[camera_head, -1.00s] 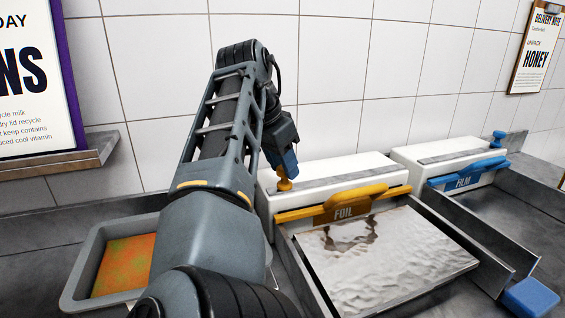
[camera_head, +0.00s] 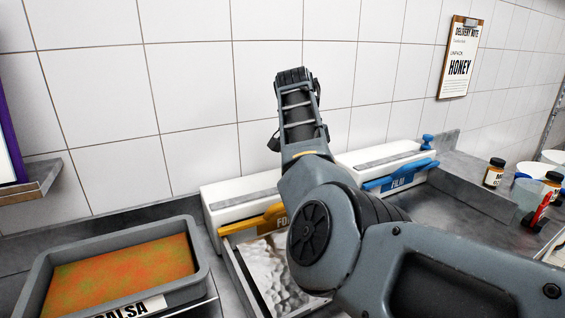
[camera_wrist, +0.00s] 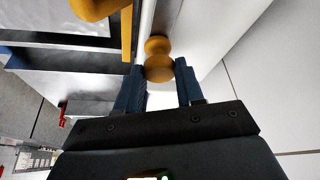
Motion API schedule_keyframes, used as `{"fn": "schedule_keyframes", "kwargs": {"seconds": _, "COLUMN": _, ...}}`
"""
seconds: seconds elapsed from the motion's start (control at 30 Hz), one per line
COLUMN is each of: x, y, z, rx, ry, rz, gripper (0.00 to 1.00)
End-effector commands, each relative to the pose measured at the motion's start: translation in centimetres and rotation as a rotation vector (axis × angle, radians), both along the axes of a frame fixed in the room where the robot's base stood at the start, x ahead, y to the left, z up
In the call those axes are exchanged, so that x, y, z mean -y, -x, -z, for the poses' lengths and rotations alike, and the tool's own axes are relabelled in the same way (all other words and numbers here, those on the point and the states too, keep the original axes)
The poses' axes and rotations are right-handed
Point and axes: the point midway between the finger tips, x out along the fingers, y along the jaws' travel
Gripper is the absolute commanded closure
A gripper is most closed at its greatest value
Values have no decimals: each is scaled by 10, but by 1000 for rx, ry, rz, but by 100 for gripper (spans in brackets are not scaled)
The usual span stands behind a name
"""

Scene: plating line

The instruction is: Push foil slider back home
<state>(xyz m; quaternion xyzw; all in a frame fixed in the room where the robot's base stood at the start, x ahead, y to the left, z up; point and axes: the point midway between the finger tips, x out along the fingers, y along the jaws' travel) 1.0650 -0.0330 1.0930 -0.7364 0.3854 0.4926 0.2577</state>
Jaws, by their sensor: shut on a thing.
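The foil dispenser (camera_head: 222,196) is a white box with a yellow front bar (camera_head: 262,216) marked FOIL, against the tiled wall. A sheet of foil (camera_head: 262,272) lies in front of it. My arm hides the dispenser's right part, and hides my gripper in the head view. In the wrist view, my gripper (camera_wrist: 160,70) has its two dark blue fingers on either side of the yellow slider knob (camera_wrist: 158,46), holding it. The yellow bar (camera_wrist: 127,32) also shows there, left of the knob.
A blue-handled FILM dispenser (camera_head: 380,160) stands to the right. A grey tray of orange salsa (camera_head: 35,290) is at left. Jars (camera_head: 494,172) and a cup (camera_head: 528,192) stand at far right. The tiled wall (camera_head: 190,90) is close behind.

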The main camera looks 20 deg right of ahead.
Motion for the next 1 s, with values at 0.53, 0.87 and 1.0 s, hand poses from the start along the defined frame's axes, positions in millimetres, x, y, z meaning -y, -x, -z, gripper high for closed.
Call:
{"fn": "schedule_keyframes", "kwargs": {"seconds": 0.53, "x": 58, "y": -12, "z": -1, "rx": 1, "ry": 2, "rz": 1, "gripper": 100}}
{"fn": "schedule_keyframes", "kwargs": {"seconds": 0.87, "x": 60, "y": -12, "z": -1, "rx": 4, "ry": 4, "rz": 5, "gripper": 57}}
{"fn": "schedule_keyframes", "kwargs": {"seconds": 1.0, "x": 59, "y": -12, "z": -1, "rx": 2, "ry": 2, "rz": 3, "gripper": 44}}
